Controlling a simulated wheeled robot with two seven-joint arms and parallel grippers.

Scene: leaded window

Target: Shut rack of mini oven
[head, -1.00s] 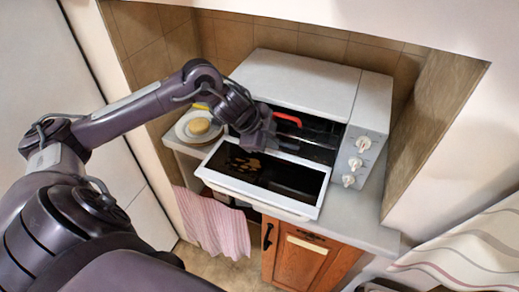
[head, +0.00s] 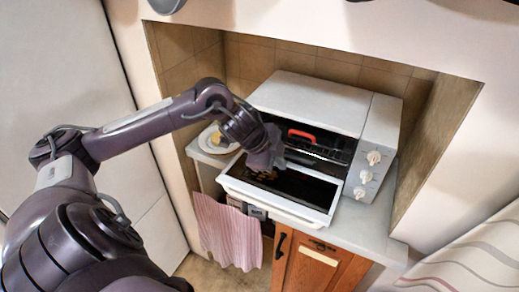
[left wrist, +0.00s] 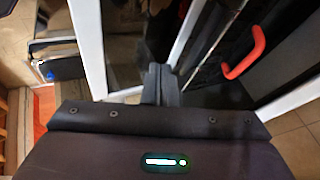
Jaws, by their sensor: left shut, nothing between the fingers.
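The white mini oven (head: 312,100) stands on a counter in an alcove, its glass door (head: 290,187) folded down flat in front. The dark rack (head: 325,152) shows inside the opening. A red handle (head: 301,134) stands at the rack's front; in the left wrist view the red handle (left wrist: 247,55) is right of the fingers. My left gripper (head: 278,160) is shut and empty, over the left part of the open door, left of the red handle. It also shows in the left wrist view (left wrist: 160,82). Whether it touches the rack is unclear. My right gripper is out of view.
A plate with yellowish food (head: 217,139) stands on the counter left of the oven. A pink cloth (head: 228,232) hangs below it. A wooden cabinet (head: 318,263) is under the counter. Alcove walls close in the oven's sides and back.

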